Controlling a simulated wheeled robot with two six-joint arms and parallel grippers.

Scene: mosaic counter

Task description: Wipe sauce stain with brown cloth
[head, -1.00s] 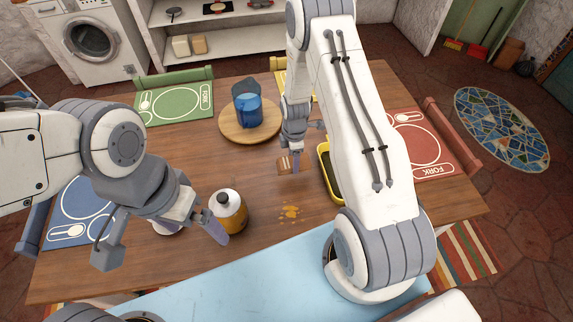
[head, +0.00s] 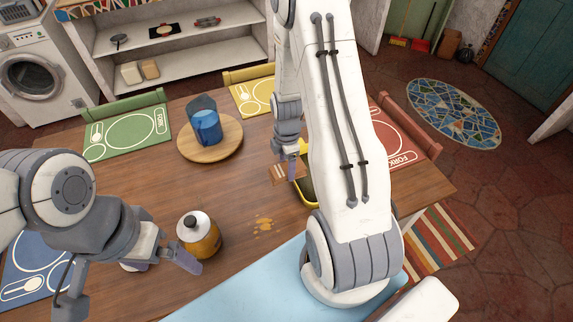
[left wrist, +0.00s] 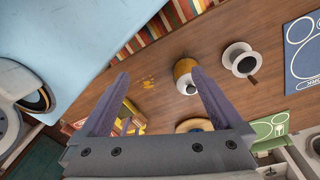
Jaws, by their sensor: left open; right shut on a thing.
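The orange sauce stain (head: 264,224) is a small patch of blobs on the wooden table, and it shows in the left wrist view (left wrist: 148,82). My right gripper (head: 291,167) is shut on the brown cloth (head: 279,176), beyond the stain and beside the yellow-rimmed tray (head: 309,199). The cloth is low over the table; I cannot tell whether it touches. My left gripper (head: 186,261) is open and empty, close to the amber bottle (head: 203,240). Its two spread fingers fill the left wrist view (left wrist: 159,75). My right arm covers part of the tray.
A round wooden board (head: 225,148) carries a blue pitcher (head: 208,128). Green (head: 105,147), yellow (head: 240,103) and red (head: 385,142) placemats lie at the edges. The table around the stain is clear.

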